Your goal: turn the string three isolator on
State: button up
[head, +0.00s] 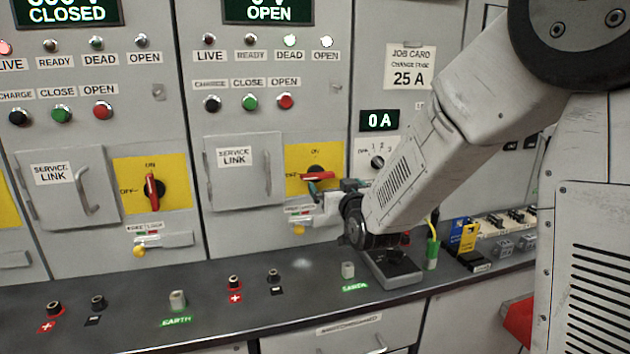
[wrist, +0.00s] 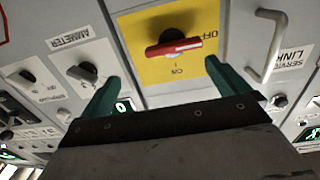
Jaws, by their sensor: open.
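The isolator in front of my gripper has a red handle (head: 319,176) on a black knob, on a yellow plate (head: 296,158). The handle lies level and points left at OFF. In the wrist view, which is upside down, the red handle (wrist: 180,47) points at OFF, with ON on the yellow plate (wrist: 140,70). My gripper (head: 328,190) has green fingers and is just below and in front of this plate. In the wrist view my gripper (wrist: 162,72) is open and empty, its fingers spread either side of the handle, apart from it. No string number is readable.
The left neighbouring panel has an isolator handle (head: 152,191) standing upright at ON. Service link doors with handles (head: 243,172) flank the plates. A yellow-tipped lever (head: 298,230) sits below my gripper. The bench (head: 130,290) carries sockets, an earth post (head: 177,300) and small tools at right.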

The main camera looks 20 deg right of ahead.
aim_at(319, 176)
jog(key=w, duration=0.2)
jog(key=w+a, duration=0.1)
jog(key=w, duration=0.1)
jog(key=w+a, duration=0.1)
jog(key=w, duration=0.1)
jog(key=shift+w+a+r, duration=0.1)
jog(key=shift+w, duration=0.75)
jog(key=shift+c, duration=0.3)
jog(key=c, duration=0.8)
